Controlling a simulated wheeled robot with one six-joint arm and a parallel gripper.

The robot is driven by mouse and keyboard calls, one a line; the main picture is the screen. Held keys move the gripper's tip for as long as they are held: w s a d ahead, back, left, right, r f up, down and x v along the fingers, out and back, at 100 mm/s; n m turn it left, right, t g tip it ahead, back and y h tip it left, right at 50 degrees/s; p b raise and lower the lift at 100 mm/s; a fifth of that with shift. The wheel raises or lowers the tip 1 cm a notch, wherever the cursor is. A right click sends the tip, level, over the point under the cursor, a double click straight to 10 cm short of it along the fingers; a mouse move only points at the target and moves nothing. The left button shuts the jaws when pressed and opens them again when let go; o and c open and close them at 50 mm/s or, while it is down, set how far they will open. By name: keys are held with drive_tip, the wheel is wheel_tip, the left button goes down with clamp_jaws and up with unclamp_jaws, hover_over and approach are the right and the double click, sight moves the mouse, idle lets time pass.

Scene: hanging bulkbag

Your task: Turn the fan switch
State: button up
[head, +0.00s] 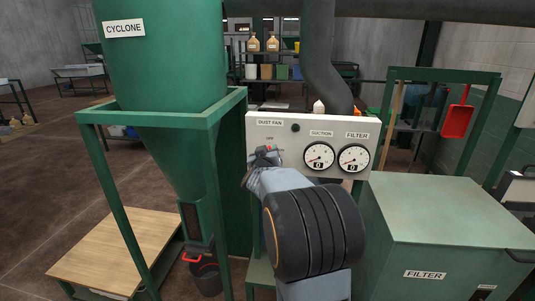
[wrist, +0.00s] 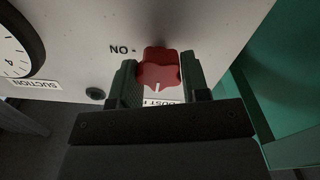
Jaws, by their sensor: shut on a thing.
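The fan switch is a red lobed knob (wrist: 161,72) on a pale control panel (head: 258,135) labelled DUST FAN. In the wrist view my gripper (wrist: 160,82) has one dark green finger on each side of the knob and is shut on it. The knob's white mark points down in that view, towards the partly covered DUST FAN label. The ON label (wrist: 119,49) is at the knob's left there. In the head view my gripper (head: 267,155) covers most of the knob, just below the OFF label (head: 270,138).
The suction gauge (head: 319,156) and filter gauge (head: 354,158) both show 0. The green cyclone (head: 165,60) and its frame stand left of the panel. The green filter box (head: 445,220) stands at the right. A grey pipe (head: 322,55) rises behind the panel.

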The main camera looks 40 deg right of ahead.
drive_tip(key=shift+f+m+b, duration=0.1)
drive_tip(key=shift+m+b, duration=0.2)
drive_tip(key=shift+b, duration=0.1)
drive_tip(key=m+b, duration=0.2)
drive_tip(key=m, duration=0.1)
drive_tip(key=m+b, duration=0.3)
drive_tip(key=m, duration=0.2)
drive_tip(key=shift+s+d+m, duration=0.1)
drive_tip(key=shift+s+m, duration=0.05)
drive_tip(key=shift+m, duration=0.15)
drive_tip(key=m+b, duration=0.3)
drive_tip(key=m, duration=0.1)
drive_tip(key=shift+d+m+b, duration=0.1)
drive_tip(key=shift+m+b, duration=0.75)
drive_tip(key=shift+m, duration=1.65)
drive_tip(key=o, duration=0.9)
